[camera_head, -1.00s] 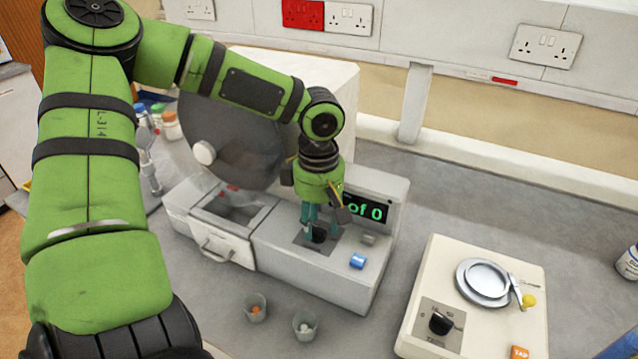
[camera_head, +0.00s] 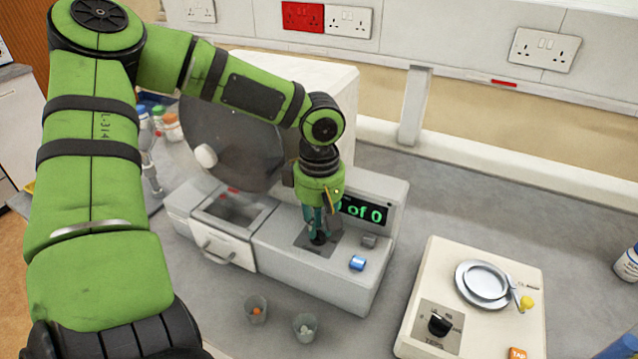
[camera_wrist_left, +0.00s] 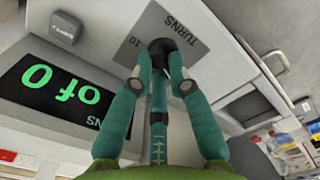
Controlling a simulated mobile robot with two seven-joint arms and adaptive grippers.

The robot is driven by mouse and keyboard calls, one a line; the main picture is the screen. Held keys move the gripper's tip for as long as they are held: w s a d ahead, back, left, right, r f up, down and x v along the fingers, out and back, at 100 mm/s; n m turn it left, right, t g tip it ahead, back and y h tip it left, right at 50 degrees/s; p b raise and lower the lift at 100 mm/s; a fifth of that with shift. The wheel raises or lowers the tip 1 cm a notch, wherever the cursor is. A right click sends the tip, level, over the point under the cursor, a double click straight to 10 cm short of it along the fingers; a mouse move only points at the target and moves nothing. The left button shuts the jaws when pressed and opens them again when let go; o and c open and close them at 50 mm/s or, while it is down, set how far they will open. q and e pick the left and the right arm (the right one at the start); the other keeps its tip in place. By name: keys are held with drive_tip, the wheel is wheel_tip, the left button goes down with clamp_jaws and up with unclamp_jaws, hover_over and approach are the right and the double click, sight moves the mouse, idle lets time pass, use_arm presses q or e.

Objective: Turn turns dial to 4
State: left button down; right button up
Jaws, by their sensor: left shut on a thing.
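The turns dial is a black knob (camera_head: 318,238) on a grey plate on top of the white machine (camera_head: 320,268). In the left wrist view the dial (camera_wrist_left: 161,46) sits on the plate marked "TURNS" (camera_wrist_left: 195,55), with the number 10 readable beside it. My left gripper (camera_head: 320,228) points down over it. Its teal fingers (camera_wrist_left: 160,75) are shut on the dial, covering part of it, and I cannot read where its pointer stands. The display (camera_head: 362,211) shows green "of 0" with its left part hidden by my gripper. My right gripper is not in view.
A blue button (camera_head: 357,263) and a grey button (camera_head: 369,241) sit right of the dial. Two small cups (camera_head: 306,327) stand in front. Bare counter lies between.

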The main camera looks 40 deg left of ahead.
use_arm(q)
drive_tip(key=m+p, duration=0.1)
drive_tip(key=m, duration=0.3)
drive_tip(key=shift+d, duration=0.1)
drive_tip(key=shift+m+p, duration=0.55)
drive_tip(key=shift+m, duration=1.45)
drive_tip(key=c, duration=1.2)
unclamp_jaws()
drive_tip(key=shift+r, duration=0.15)
wheel_tip(320, 180, up, 12)
drive_tip(key=shift+d+f, duration=0.1)
drive_tip(key=shift+f, duration=0.05)
